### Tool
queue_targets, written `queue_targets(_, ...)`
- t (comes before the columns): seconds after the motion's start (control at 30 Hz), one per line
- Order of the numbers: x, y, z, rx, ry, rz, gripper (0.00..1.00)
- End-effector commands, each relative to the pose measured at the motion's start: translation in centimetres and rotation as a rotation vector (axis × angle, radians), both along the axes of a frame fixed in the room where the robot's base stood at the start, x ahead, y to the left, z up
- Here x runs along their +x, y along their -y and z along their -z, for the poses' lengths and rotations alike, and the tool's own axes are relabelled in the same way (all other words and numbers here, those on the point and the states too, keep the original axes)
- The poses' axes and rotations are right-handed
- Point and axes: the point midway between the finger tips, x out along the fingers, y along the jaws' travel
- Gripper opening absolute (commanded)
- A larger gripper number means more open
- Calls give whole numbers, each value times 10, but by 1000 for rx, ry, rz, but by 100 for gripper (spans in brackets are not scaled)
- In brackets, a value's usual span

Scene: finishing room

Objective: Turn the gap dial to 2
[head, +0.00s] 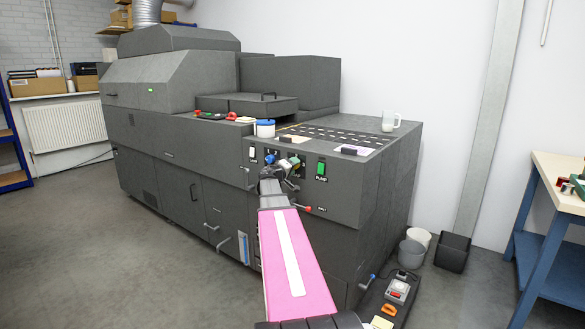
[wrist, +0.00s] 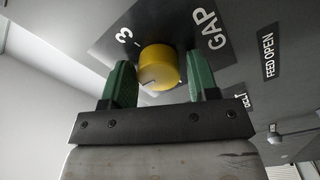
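The yellow gap dial (wrist: 159,66) stands out from a dark plate marked GAP in the wrist view. A numeral 3 shows beside it at the upper left, and other numerals are hidden. A thin dark line marks the dial's near face; the setting it points to cannot be read. My gripper (wrist: 163,76) has its two green fingers on either side of the dial. They are apart, with a gap visible at the right finger; the left finger overlaps or nearly meets the dial's edge. In the head view my gripper (head: 289,177) is at the machine's front panel and hides the dial.
A FEED OPEN label (wrist: 268,52) lies to the right in the wrist view. A white mug (head: 388,122) stands on top.

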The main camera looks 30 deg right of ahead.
Motion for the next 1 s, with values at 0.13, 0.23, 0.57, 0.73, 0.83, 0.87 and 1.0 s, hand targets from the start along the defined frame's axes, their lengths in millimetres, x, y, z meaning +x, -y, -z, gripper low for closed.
queue_targets(0.13, 0, 0, 0, -2, 0, 0, 67)
queue_targets(0.23, 0, 0, -1, -2, 0, 0, 67)
queue_targets(0.57, -12, -26, 0, -2, -1, -3, 67)
queue_targets(0.73, -25, -56, 0, -2, 0, -3, 67)
queue_targets(0.83, -32, -72, 1, -2, 0, -3, 67)
queue_targets(0.87, -33, -77, 1, -2, 0, -3, 67)
queue_targets(1.0, -39, -92, 1, -1, -1, -2, 67)
